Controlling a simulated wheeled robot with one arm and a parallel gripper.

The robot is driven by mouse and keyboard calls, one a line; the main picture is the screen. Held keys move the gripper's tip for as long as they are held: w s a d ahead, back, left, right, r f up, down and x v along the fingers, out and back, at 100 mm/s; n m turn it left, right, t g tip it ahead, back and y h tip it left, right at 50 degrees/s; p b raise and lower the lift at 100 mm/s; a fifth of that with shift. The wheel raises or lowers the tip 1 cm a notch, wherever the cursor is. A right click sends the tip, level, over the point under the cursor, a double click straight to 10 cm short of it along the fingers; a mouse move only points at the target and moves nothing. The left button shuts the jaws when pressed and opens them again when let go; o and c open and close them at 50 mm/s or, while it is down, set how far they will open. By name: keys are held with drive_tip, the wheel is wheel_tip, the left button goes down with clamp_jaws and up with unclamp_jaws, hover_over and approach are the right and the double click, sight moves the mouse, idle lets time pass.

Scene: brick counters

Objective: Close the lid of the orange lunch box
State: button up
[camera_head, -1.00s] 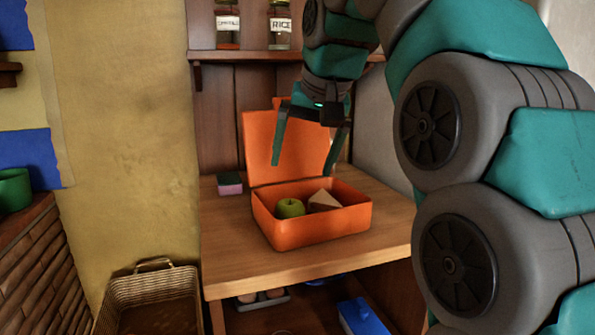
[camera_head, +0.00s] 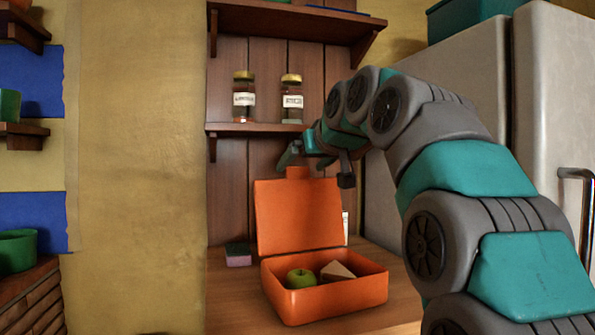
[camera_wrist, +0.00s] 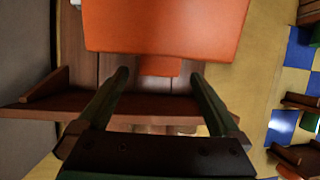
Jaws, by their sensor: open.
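The orange lunch box (camera_head: 325,303) stands on the wooden counter, with a green apple (camera_head: 300,279) and a sandwich wedge (camera_head: 338,270) inside. Its lid (camera_head: 298,217) is open and stands up at the back, with a small tab on its top edge. My gripper (camera_head: 318,167) is open and empty at the height of the lid's top edge. In the wrist view the lid (camera_wrist: 165,25) fills the top, and the tab (camera_wrist: 160,66) appears between the fingertips of my gripper (camera_wrist: 160,73). I cannot tell whether the fingers touch it.
A shelf (camera_head: 270,128) with two jars (camera_head: 292,99) hangs on the wood panel behind the lid. A sponge (camera_head: 238,255) lies left of the box. A fridge (camera_head: 450,75) stands at the right. The counter in front of the sponge is clear.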

sight(298, 170)
drive_tip(key=shift+x, duration=2)
drive_tip(key=shift+c, duration=0.4)
clamp_jaws()
